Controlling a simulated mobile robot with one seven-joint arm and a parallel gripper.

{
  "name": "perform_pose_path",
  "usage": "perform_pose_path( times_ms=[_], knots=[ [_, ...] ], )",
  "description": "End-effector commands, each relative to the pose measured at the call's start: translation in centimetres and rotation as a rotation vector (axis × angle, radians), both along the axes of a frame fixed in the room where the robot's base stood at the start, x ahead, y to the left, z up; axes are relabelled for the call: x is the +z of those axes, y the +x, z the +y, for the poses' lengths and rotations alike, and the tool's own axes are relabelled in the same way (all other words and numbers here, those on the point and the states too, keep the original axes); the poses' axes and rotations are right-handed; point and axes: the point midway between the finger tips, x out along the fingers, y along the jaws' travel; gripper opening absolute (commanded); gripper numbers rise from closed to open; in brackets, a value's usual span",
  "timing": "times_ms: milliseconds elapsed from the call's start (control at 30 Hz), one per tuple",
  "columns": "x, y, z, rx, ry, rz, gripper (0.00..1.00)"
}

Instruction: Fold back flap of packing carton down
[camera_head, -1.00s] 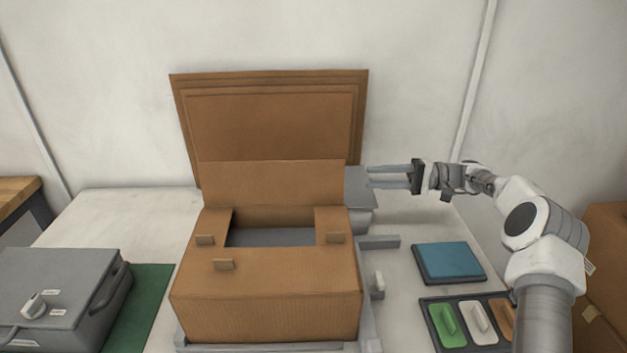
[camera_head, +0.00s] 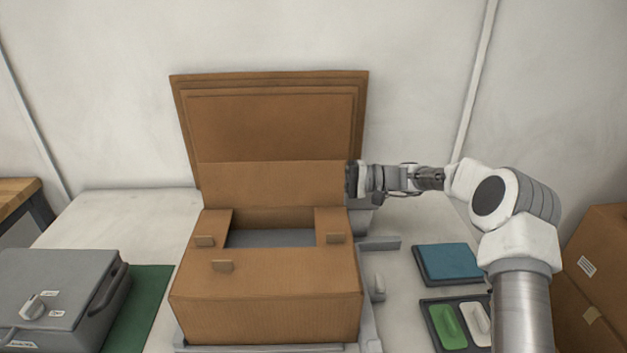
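The brown packing carton (camera_head: 265,305) stands on the table with its front flap and two side flaps folded inward, leaving a dark gap in the middle. Its back flap (camera_head: 270,185) stands raised at the rear. Small tabs stick up from the front flap and both side flaps. My gripper (camera_head: 347,180) is at the right edge of the back flap, its body beside the flap. Its fingers are hidden behind the flap, so their opening does not show.
Flat brown cardboard sheets (camera_head: 272,120) lean on the wall behind the carton. A grey case (camera_head: 60,295) lies left on a green mat (camera_head: 146,310). A blue pad (camera_head: 447,263) and a tray with coloured handles (camera_head: 430,317) lie right. A grey fixture (camera_head: 378,243) borders the carton.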

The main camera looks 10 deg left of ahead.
Motion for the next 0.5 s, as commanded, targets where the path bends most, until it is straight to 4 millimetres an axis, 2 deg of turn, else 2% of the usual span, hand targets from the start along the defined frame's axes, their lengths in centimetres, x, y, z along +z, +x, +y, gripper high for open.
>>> perform_pose_path(
  times_ms=[167,333,367,500],
  knots=[
    [0.01,0.00,-0.01,0.000,0.000,0.000,0.33],
    [0.01,0.01,-0.03,0.000,0.000,0.000,0.03],
    [0.00,0.01,-0.03,0.000,0.000,0.000,0.00],
    [0.00,0.01,-0.04,0.000,0.000,0.000,0.00]
  ],
)
